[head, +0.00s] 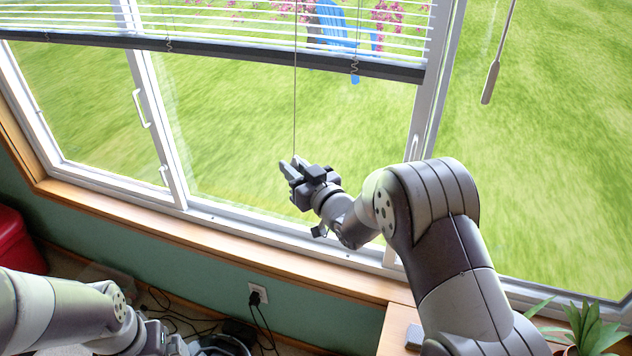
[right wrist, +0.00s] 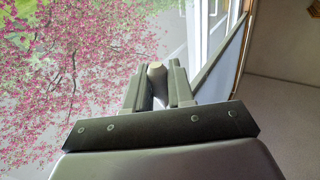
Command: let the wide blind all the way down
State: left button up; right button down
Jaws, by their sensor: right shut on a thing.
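The wide blind (head: 205,45) hangs in the upper part of the window in the head view, with white slats and a dark bottom rail. The rail sits well above the sill and slopes slightly down to the right. A thin pull cord (head: 295,105) runs down in front of the blind to my right gripper (head: 291,168). My right gripper is shut on the cord's end, which shows as a pale knob (right wrist: 156,70) between the fingers in the right wrist view. My left arm shows at the lower left; its gripper fingers cannot be made out.
A wand with a grey handle (head: 490,82) hangs at the upper right. The wooden sill (head: 230,250) runs below the window. A potted plant (head: 590,330) stands at the lower right. A red object (head: 20,240) is at the left, and cables hang from a wall outlet (head: 258,293).

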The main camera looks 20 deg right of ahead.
notch_tip(320, 180, up, 4)
jog(key=shift+r+p, duration=0.2)
jog(key=shift+p, duration=0.9)
notch_tip(320, 180, up, 9)
jog(key=p, duration=0.5)
jog(key=shift+p, duration=0.35)
notch_tip(320, 180, up, 9)
jog(key=p, duration=0.5)
jog(key=shift+p, duration=0.35)
